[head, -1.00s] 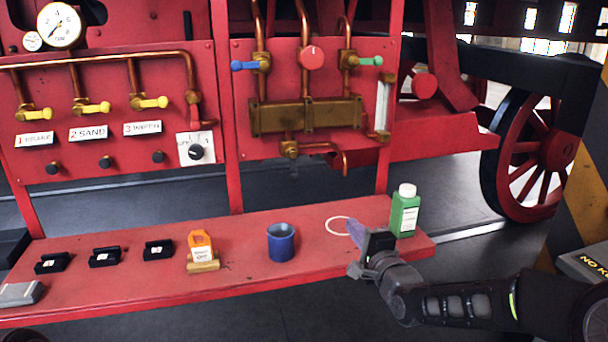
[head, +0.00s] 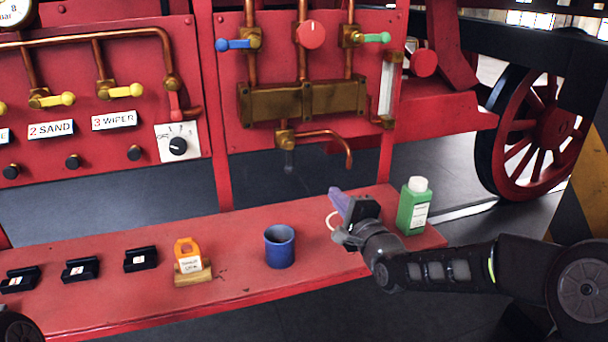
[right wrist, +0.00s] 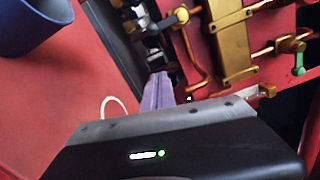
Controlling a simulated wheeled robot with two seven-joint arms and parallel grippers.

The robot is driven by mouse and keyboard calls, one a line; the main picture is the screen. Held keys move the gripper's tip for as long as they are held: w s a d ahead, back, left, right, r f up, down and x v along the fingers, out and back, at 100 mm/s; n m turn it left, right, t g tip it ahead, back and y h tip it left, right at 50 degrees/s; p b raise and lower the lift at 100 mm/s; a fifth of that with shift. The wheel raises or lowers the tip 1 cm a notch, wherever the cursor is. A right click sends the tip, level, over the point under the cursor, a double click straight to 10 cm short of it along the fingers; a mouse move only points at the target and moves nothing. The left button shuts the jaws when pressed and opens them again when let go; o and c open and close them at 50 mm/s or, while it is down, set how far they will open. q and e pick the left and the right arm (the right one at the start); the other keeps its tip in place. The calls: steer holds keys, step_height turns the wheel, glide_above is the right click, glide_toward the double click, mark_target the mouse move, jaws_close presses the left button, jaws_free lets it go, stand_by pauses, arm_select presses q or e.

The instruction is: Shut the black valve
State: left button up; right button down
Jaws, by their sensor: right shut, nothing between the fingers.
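A brass valve (head: 285,139) sits under the brass manifold (head: 303,99) on the red panel. A short dark lever (head: 289,161) hangs straight down from it, the only dark lever I see there. The copper outlet pipe bends down to its right. The valve body also shows in the right wrist view (right wrist: 180,16), at the top. My right gripper (head: 336,197) is shut and empty, its purple fingers pointing up and left, below and right of the lever and apart from it. The fingers also show in the right wrist view (right wrist: 157,92). My left gripper is out of view.
The red bench holds a blue mug (head: 280,247), a green bottle (head: 413,206), an orange tag on a wooden block (head: 193,272) and several black holders. A pale ring (head: 331,220) lies behind my right gripper. Blue (head: 233,44) and green (head: 377,38) levers are above.

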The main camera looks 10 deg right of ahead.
mark_target(289, 158)
steer(key=w+a+p, duration=0.2)
steer(key=w+a, duration=0.3)
steer(key=w, duration=0.5)
steer(key=shift+r+p, duration=0.3)
steer(key=shift+r, duration=0.15)
steer(key=shift+w, duration=0.1)
steer(key=shift+a+f+m+b, duration=0.15)
steer(key=shift+a+m+b, duration=0.15)
steer(key=shift+b, duration=0.45)
